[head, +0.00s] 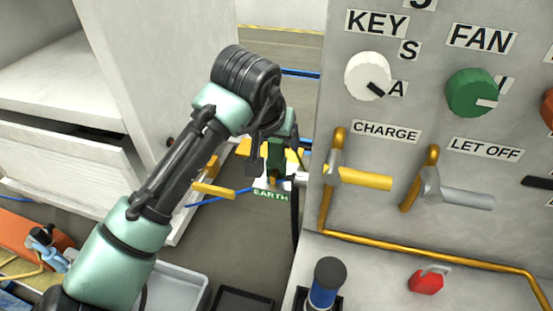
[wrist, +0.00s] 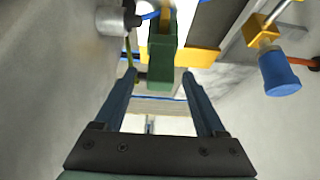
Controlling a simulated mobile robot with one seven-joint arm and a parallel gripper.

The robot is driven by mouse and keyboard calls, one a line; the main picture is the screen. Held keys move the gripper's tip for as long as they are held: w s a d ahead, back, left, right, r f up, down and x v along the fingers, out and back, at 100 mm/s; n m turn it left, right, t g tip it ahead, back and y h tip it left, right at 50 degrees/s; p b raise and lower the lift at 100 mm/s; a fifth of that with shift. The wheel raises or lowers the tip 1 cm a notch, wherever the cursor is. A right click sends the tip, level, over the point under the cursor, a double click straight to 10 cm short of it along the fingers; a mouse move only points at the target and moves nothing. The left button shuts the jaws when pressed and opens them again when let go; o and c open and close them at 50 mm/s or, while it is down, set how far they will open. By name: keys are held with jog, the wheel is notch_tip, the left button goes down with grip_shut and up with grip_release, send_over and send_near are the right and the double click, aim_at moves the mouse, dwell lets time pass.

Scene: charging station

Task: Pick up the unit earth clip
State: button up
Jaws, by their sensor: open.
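The earth clip is the green block with a yellow-orange part, just above the EARTH label (head: 271,195) beside the panel's left edge. In the wrist view the green clip (wrist: 161,62) hangs from the top middle, its near end between or just beyond my fingertips. My gripper (wrist: 159,76) is open, with one finger to each side of the clip and a visible gap on both sides. In the head view my gripper (head: 268,165) is at the clip, and the wrist partly hides it. I cannot tell how deep the clip sits between the fingers.
The grey panel (head: 450,120) with knobs and the yellow CHARGE lever (head: 358,178) stands close on the right. A white cabinet (head: 60,140) is on the left. A grey peg (wrist: 115,20) and a blue-ended yellow part (wrist: 280,72) flank the clip. Blue cables run behind.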

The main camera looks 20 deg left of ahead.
grip_shut()
dwell(0.4)
notch_tip(320, 180, up, 10)
jog(key=p, duration=0.2)
jog(key=shift+w+p, duration=0.1)
jog(key=shift+p, duration=0.3)
jog(key=shift+f, duration=0.1)
